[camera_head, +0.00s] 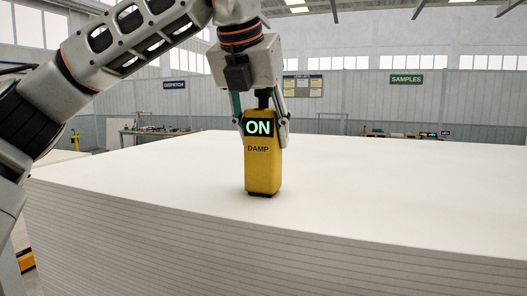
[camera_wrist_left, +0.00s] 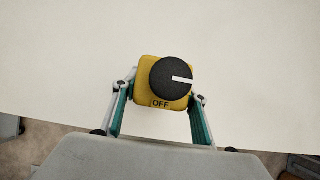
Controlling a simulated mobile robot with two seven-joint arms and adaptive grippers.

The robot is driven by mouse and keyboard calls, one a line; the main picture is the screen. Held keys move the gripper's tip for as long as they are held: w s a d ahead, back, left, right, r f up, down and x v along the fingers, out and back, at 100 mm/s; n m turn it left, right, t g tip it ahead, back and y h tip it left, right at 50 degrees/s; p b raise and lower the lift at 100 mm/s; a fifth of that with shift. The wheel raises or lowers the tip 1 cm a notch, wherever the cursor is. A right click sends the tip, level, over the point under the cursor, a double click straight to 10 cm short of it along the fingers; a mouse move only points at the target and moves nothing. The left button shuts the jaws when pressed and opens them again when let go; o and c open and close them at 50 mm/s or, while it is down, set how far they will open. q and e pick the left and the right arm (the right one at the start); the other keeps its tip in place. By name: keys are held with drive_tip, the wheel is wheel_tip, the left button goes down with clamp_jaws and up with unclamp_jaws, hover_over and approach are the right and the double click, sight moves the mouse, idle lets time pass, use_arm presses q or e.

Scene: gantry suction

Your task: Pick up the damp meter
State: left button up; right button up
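The damp meter (camera_head: 262,172) is a yellow upright box marked DAMP, with a lit ON display on its front. It is on or just above the white board stack; I cannot tell if its dark base touches. In the left wrist view the damp meter (camera_wrist_left: 160,103) shows from above, with a black knob (camera_wrist_left: 171,79) with a white pointer line and an OFF label. My left gripper (camera_head: 263,130) points down over it, one finger against each side near its top. In the wrist view my left gripper (camera_wrist_left: 163,88) is closed on its sides. My right gripper is not in view.
The wide white board stack (camera_head: 400,200) is otherwise clear around the meter. Its layered front edge drops away nearest me. Behind it are a workbench at left (camera_head: 150,132), another bench at right, and DISPATCH (camera_head: 174,85) and SAMPLES (camera_head: 406,79) signs.

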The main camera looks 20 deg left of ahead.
sight(263, 100)
use_arm(q)
drive_tip(key=c, duration=0.3)
drive_tip(key=shift+r, duration=0.25)
wheel_tip(263, 100, up, 9)
drive_tip(key=shift+r, duration=0.1)
drive_tip(key=shift+f+b, duration=0.5)
drive_tip(key=shift+b, duration=0.15)
wheel_tip(263, 100, down, 3)
drive_tip(key=shift+r+b, duration=0.1)
drive_tip(key=shift+b, duration=0.95)
wheel_tip(263, 100, down, 3)
drive_tip(key=shift+f+b, duration=0.1)
drive_tip(key=shift+b, duration=1.1)
drive_tip(key=shift+f+b, duration=0.45)
drive_tip(key=shift+f, duration=0.25)
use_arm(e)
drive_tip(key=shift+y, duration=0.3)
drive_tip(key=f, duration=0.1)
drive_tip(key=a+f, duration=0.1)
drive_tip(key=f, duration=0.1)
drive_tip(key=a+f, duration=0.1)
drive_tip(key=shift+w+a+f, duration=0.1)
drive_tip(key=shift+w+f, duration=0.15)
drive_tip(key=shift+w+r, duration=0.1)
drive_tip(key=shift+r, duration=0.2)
